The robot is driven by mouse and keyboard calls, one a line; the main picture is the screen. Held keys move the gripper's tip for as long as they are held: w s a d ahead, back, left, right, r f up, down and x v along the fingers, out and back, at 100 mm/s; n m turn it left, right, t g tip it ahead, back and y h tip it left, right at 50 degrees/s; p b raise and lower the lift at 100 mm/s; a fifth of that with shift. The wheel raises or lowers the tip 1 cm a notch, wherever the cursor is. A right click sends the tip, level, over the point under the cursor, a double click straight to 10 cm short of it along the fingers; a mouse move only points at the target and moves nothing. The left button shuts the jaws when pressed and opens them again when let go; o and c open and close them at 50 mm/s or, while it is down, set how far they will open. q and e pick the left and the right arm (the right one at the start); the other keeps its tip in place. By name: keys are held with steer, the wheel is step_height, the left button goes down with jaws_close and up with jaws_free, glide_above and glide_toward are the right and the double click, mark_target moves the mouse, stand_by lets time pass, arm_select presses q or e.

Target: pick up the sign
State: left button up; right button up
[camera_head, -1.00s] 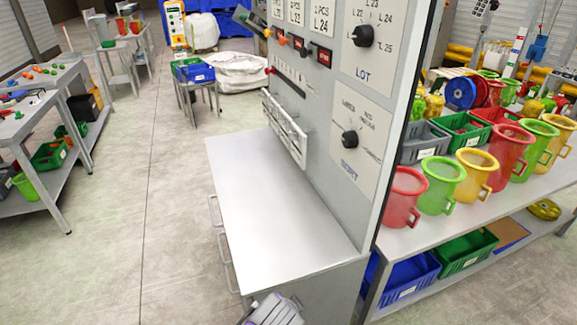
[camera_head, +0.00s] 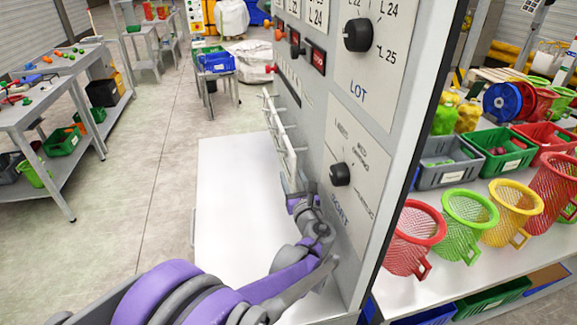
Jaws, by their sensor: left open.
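Several white printed plates, one reading "L 24" (camera_head: 318,12), sit at the top of the grey control panel (camera_head: 402,110). Below them a white slotted rack (camera_head: 281,140) stands out from the panel's face. I cannot tell for sure which piece is the sign. My left gripper (camera_head: 295,183) is open at the near lower end of the rack, close to the panel. Its fingers are small and partly overlap the rack, so contact is unclear. My purple and grey left arm hides part of the white counter below. My right gripper is not in view.
The white counter (camera_head: 235,190) under the panel is bare. Black knobs (camera_head: 358,35) and coloured buttons project from the panel. Right of it, a table carries mesh baskets (camera_head: 468,222) and bins (camera_head: 500,150). A work table (camera_head: 35,105) stands left, with open floor between.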

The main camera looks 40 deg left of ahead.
mark_target(289, 164)
arm_select(q)
steer(key=p+x, duration=0.1)
steer(key=x, duration=0.5)
steer(key=shift+w+f, duration=0.1)
steer(key=shift+w, duration=0.25)
steer(key=shift+s, duration=0.1)
steer(key=shift+c, duration=0.4)
jaws_close()
